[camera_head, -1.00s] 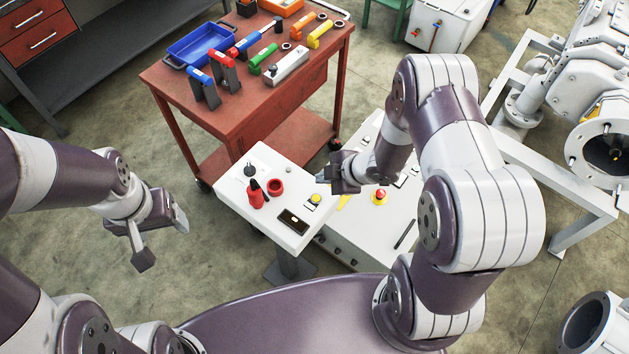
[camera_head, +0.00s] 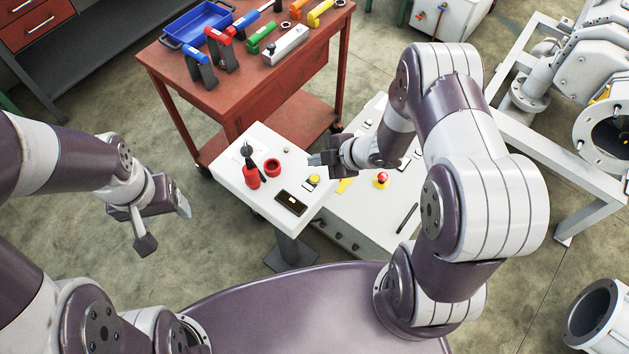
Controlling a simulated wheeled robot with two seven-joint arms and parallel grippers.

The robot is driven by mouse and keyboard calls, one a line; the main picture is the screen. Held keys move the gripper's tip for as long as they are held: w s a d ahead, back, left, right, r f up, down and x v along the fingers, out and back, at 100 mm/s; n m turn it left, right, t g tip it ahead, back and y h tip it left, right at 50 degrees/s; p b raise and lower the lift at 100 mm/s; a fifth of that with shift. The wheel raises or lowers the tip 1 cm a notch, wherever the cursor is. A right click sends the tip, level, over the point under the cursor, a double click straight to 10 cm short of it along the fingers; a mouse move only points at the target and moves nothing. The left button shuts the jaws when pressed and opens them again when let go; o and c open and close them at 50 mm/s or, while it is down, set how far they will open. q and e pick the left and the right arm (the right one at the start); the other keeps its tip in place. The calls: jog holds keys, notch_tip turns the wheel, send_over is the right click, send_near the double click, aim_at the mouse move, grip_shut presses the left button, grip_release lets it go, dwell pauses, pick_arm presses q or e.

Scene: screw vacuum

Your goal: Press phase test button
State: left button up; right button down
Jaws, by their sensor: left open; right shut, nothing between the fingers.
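A small white table (camera_head: 234,183) carries a yellow round button (camera_head: 314,179) near its right edge. I cannot tell whether this is the phase test button. My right gripper (camera_head: 313,158) is shut and empty, its tips just above and behind the yellow button, apart from it as far as I can see. A white control panel (camera_head: 362,221) beside the table carries a red button on a yellow base (camera_head: 381,179) and further small controls, partly hidden by my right arm. My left gripper (camera_head: 167,224) is open and empty over the floor at left.
A red workbench (camera_head: 215,112) behind holds a blue tray (camera_head: 197,24) and several tools. White pipework (camera_head: 575,180) stands at right.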

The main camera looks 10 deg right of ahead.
aim_at(318, 180)
pick_arm(q)
notch_tip(318, 180, down, 4)
jog(key=b, duration=0.3)
jog(key=shift+f, duration=0.25)
pick_arm(e)
notch_tip(318, 180, down, 5)
jog(key=shift+f, duration=0.1)
pick_arm(q)
jog(key=shift+b, duration=0.3)
pick_arm(e)
jog(key=shift+f, duration=0.1)
dwell(0.9)
pick_arm(q)
jog(key=shift+f, duration=0.3)
pick_arm(e)
jog(key=shift+f, duration=0.3)
pick_arm(q)
jog(key=shift+f+b, duration=0.3)
jog(key=shift+b, duration=0.25)
pick_arm(e)
jog(key=shift+f, duration=0.45)
jog(key=shift+r, duration=0.1)
pick_arm(q)
jog(key=shift+r+p, duration=0.85)
pick_arm(e)
jog(key=shift+r, duration=0.8)
